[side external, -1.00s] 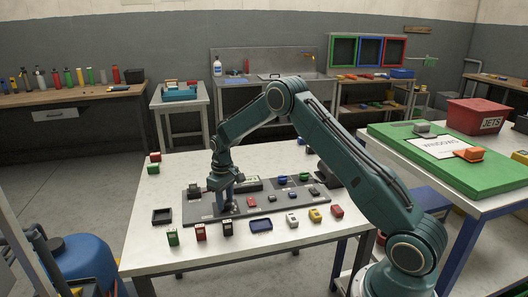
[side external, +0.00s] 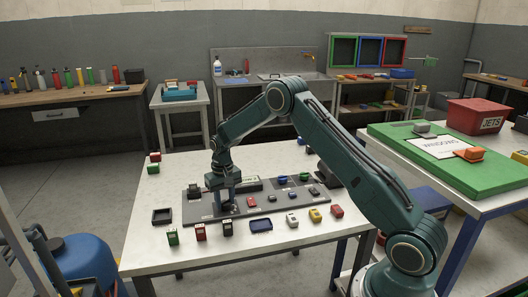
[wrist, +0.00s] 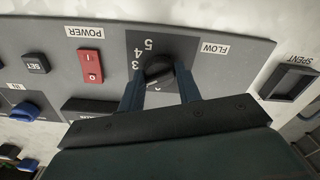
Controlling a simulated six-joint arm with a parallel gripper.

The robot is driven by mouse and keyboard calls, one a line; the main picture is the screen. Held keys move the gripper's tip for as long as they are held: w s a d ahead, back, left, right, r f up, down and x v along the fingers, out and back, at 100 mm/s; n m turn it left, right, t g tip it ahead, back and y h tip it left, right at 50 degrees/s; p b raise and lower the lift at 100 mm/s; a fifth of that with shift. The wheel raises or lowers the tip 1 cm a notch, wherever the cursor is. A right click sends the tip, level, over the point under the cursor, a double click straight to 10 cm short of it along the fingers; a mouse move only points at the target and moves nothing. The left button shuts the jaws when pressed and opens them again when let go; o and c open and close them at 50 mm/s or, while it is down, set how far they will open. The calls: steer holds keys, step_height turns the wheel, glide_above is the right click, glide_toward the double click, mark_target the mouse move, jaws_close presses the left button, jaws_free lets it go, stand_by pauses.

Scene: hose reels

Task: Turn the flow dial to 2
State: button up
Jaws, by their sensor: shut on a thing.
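The flow dial (wrist: 157,68) is a round black knob on a dark square of the grey panel (wrist: 215,50). The FLOW label (wrist: 215,48) is beside it. The numbers 5, 4 and 3 show upside down around it; the others are covered or cut off by my gripper. A pale mark shows on the knob's lower side, but I cannot tell which number it meets. My gripper (wrist: 160,84) has one blue finger on each side of the dial and is shut on it. In the side view my gripper (side external: 225,206) is down at the panel's left part and hides the dial.
A red POWER switch (wrist: 90,66) and a black SET button (wrist: 36,63) sit beside the dial. The SPENT tray (wrist: 290,83) lies off the panel's edge. Several small coloured blocks, one yellow (side external: 315,215), stand along the table's front.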

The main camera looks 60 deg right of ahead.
mark_target(225, 201)
steer(key=o, duration=1)
steer(key=shift+r, duration=0.1)
step_height(225, 201, up, 14)
stand_by(0.5)
